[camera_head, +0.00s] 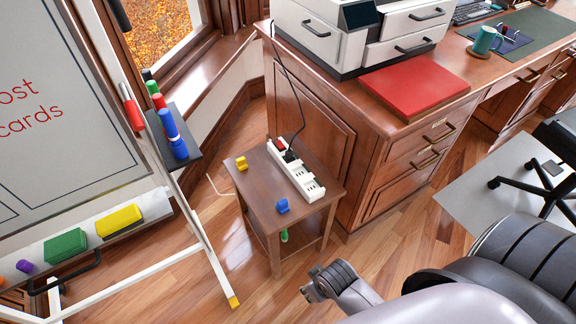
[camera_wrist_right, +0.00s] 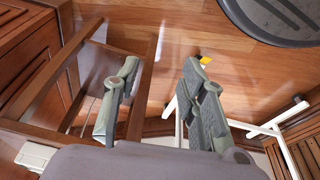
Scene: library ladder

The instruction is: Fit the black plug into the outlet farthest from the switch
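A white power strip (camera_head: 312,186) lies on a small wooden side table (camera_head: 262,190). Its red switch (camera_head: 280,144) is at the far end. The black plug (camera_head: 291,156) sits at the strip right beside the switch, with its black cord running up to the desk; I cannot tell whether it is inserted. The outlets at the near end look free. My right gripper (camera_head: 311,291) is in front of the table, lower than its top and apart from it. In the right wrist view the same gripper (camera_wrist_right: 161,72) is open and empty. My left gripper is not in view.
A yellow block-like piece (camera_head: 241,163) and a blue one (camera_head: 283,206) stand on the side table. A green item (camera_head: 284,236) is below the tabletop. The whiteboard stand (camera_head: 205,240) is to the left, the wooden desk (camera_head: 310,110) behind. Floor in front is clear.

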